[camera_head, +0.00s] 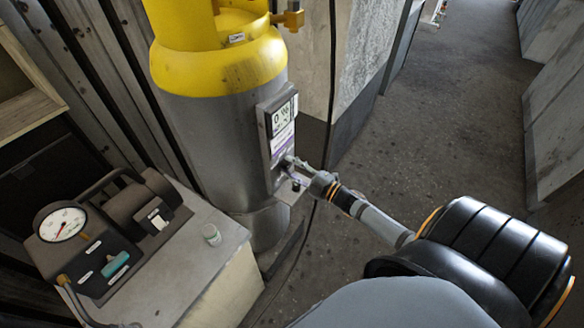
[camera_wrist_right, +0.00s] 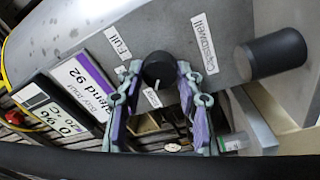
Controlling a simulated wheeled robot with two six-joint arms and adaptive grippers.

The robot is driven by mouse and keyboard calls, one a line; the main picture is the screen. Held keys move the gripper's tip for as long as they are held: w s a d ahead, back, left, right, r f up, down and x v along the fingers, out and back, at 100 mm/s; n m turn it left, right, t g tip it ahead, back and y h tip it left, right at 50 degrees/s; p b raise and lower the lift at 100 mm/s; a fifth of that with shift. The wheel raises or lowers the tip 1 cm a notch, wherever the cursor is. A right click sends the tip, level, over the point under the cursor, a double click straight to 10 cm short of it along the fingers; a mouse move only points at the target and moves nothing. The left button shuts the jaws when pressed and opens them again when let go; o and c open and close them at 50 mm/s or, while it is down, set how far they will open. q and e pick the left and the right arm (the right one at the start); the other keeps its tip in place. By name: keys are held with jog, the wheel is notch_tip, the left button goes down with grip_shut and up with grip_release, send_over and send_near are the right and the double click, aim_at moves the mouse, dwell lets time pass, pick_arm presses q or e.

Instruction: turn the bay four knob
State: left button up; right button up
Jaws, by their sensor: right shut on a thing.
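A black round knob (camera_wrist_right: 157,68) sits on a grey metal face in the right wrist view, with a small white tag below it. My right gripper (camera_wrist_right: 158,84) has its two purple-padded fingers on either side of the knob, shut on it. In the head view my right gripper (camera_head: 289,168) reaches the lower edge of a panel (camera_head: 277,132) on the grey and yellow cylinder (camera_head: 205,130); the knob cannot be made out there. A "Full" label (camera_wrist_right: 117,43) stands left of the knob and another label (camera_wrist_right: 204,45) right of it. My left gripper is not in view.
A thicker black cylindrical part (camera_wrist_right: 277,54) sticks out right of the knob. A purple and white sign (camera_wrist_right: 84,86) is at the left. In the head view a bench (camera_head: 213,270) with a dial gauge (camera_head: 62,224) stands at lower left. Open floor (camera_head: 430,120) lies right.

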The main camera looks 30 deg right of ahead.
jog(key=shift+n, duration=0.7)
jog(key=o, duration=1.2)
jog(key=v, duration=1.2)
